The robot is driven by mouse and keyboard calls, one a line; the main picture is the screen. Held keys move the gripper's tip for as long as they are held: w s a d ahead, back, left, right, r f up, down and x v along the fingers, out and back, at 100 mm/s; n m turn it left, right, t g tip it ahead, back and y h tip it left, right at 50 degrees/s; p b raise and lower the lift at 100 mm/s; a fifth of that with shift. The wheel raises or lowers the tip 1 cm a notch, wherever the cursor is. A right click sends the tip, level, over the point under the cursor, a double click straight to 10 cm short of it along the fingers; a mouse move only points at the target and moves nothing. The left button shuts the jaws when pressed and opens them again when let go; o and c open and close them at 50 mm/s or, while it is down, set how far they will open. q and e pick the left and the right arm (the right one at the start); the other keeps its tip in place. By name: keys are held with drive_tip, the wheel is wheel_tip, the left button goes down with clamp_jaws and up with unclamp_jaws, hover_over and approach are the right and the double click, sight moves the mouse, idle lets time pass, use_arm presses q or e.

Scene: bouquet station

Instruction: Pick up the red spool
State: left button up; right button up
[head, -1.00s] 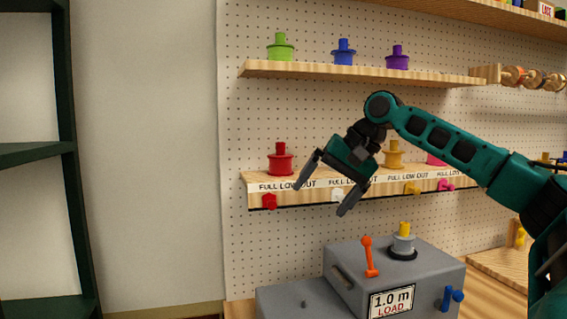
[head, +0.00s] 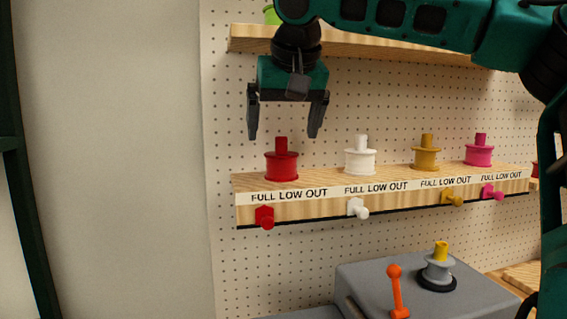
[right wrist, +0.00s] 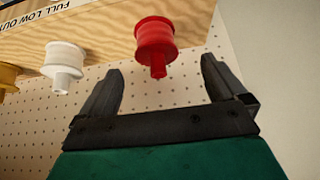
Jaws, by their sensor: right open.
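The red spool (head: 281,166) stands upright at the left end of the lower wooden shelf (head: 350,206), with its post pointing up. My right gripper (head: 285,134) is open and empty above it, fingers pointing down, one finger to each side of the post in the head view. In the right wrist view the red spool (right wrist: 156,42) lies beyond the two open fingertips (right wrist: 160,68), roughly between them. The fingers do not appear to touch it. My left gripper is not in view.
A white spool (head: 360,160), an ochre spool (head: 426,156) and a pink spool (head: 479,152) stand to the right on the same shelf. The upper shelf (head: 380,48) is behind my right arm. A grey machine (head: 375,275) with an orange lever (head: 396,290) sits below.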

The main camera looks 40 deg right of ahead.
sight(283, 152)
drive_tip(key=shift+x, duration=0.8)
drive_tip(key=x, duration=0.4)
drive_tip(key=shift+s+d+f, duration=0.2)
drive_tip(key=shift+s+f, duration=0.05)
drive_tip(key=shift+f, duration=0.05)
drive_tip(key=shift+w+d+f, duration=0.15)
drive_tip(key=shift+w+f, duration=0.1)
drive_tip(key=shift+f, duration=0.15)
drive_tip(key=shift+r, duration=0.1)
drive_tip(key=shift+c, duration=0.3)
drive_tip(key=c, duration=1.1)
drive_tip(key=shift+r, duration=0.1)
